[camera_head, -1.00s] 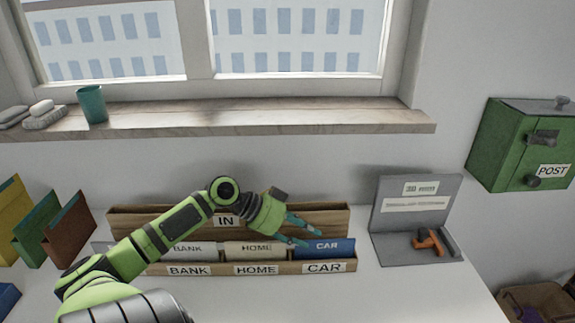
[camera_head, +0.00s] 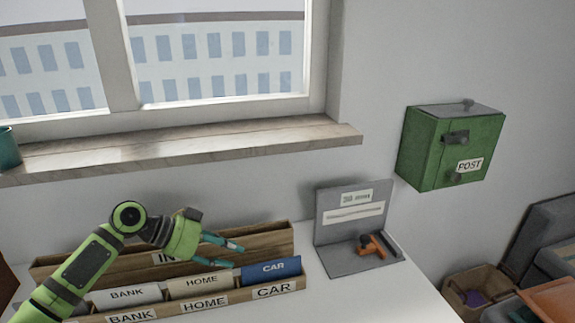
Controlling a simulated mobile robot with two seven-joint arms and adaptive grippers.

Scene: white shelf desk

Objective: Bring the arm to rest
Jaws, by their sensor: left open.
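My left arm reaches in from the left, and my left gripper (camera_head: 233,250) is open and empty. It hovers over the wooden sorter, near its right part. The sorter's front wall (camera_head: 230,296) bears the labels BANK, HOME and CAR. A white BANK folder (camera_head: 127,294), a beige HOME folder (camera_head: 199,284) and a blue CAR folder (camera_head: 272,268) stand in its compartments. The wooden IN tray (camera_head: 265,238) lies behind, partly hidden by my arm. My right gripper does not show.
A grey stand (camera_head: 335,235) with an orange-handled tool (camera_head: 376,247) is right of the sorter. A green POST box (camera_head: 450,150) hangs on the wall. A box (camera_head: 470,290) sits lower right. The white desk (camera_head: 385,295) is clear at the front right.

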